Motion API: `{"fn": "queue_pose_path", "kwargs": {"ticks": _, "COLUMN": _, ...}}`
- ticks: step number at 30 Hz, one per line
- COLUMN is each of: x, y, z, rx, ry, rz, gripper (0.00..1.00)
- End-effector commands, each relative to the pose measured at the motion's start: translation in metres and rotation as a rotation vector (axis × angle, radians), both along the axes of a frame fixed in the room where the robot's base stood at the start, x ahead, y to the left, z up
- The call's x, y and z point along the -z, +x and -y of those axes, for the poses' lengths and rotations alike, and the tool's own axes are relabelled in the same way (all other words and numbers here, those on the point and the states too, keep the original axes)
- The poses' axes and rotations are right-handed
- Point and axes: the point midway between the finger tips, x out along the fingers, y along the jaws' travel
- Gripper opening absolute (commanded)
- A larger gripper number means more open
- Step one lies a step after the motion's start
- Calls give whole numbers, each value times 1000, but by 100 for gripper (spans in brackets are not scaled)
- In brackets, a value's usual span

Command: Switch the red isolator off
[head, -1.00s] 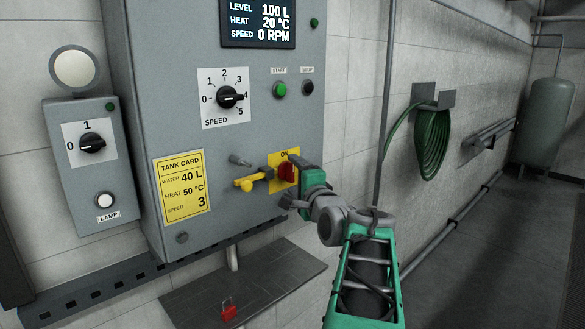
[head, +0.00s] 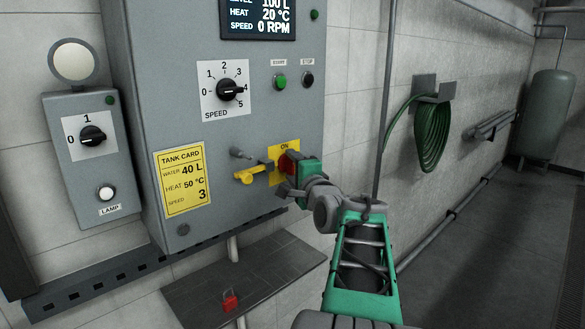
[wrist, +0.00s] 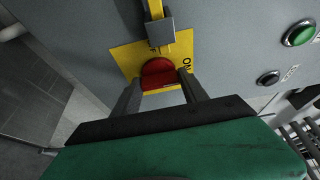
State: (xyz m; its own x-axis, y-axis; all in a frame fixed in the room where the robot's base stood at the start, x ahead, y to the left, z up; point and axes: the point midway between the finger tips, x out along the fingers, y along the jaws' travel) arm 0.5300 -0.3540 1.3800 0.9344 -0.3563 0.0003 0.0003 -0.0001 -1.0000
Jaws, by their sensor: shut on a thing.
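The red isolator (head: 285,163) is a red knob on a yellow plate (head: 277,177) low on the grey cabinet's front. ON is printed above it. In the wrist view the red knob (wrist: 158,72) sits between the two dark fingers of my gripper (wrist: 160,88), which is shut on it. In the head view my gripper (head: 293,172) reaches the knob from the right and hides part of it and of the plate. A yellow bar with a grey block (head: 255,172) sticks out beside the plate, left of the knob; it also shows above the knob in the wrist view (wrist: 160,30).
A speed dial (head: 230,90), a green start button (head: 280,82) and a dark stop button (head: 307,79) sit above. A tank card (head: 183,182) is at left. A red padlock (head: 230,300) lies on the shelf below. A hose (head: 428,140) hangs at right.

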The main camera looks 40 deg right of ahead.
Motion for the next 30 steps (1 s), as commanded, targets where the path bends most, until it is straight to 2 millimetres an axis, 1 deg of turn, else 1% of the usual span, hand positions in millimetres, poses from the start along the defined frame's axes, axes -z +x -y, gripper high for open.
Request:
{"fn": "queue_pose_path", "kwargs": {"ticks": 1, "x": 0, "y": 0, "z": 0, "rx": 0, "ry": 0, "rz": -1, "gripper": 20}}
{"fn": "queue_pose_path", "kwargs": {"ticks": 4, "x": 0, "y": 0, "z": 0, "rx": 0, "ry": 0, "rz": -1, "gripper": 11}}
{"fn": "queue_pose_path", "kwargs": {"ticks": 5, "x": 0, "y": 0, "z": 0, "rx": 0, "ry": 0, "rz": -1, "gripper": 10}}
{"fn": "queue_pose_path", "kwargs": {"ticks": 11, "x": 3, "y": 0, "z": 0, "rx": 0, "ry": -12, "rz": 0, "gripper": 10}}
{"fn": "queue_pose_path", "kwargs": {"ticks": 16, "x": 7, "y": 0, "z": 0, "rx": 0, "ry": -63, "rz": 2, "gripper": 10}}
{"fn": "queue_pose_path", "kwargs": {"ticks": 23, "x": 14, "y": 0, "z": 0, "rx": -1, "ry": -209, "rz": 7, "gripper": 10}}
{"fn": "queue_pose_path", "kwargs": {"ticks": 30, "x": 17, "y": 0, "z": 1, "rx": 1, "ry": -428, "rz": 12, "gripper": 10}}
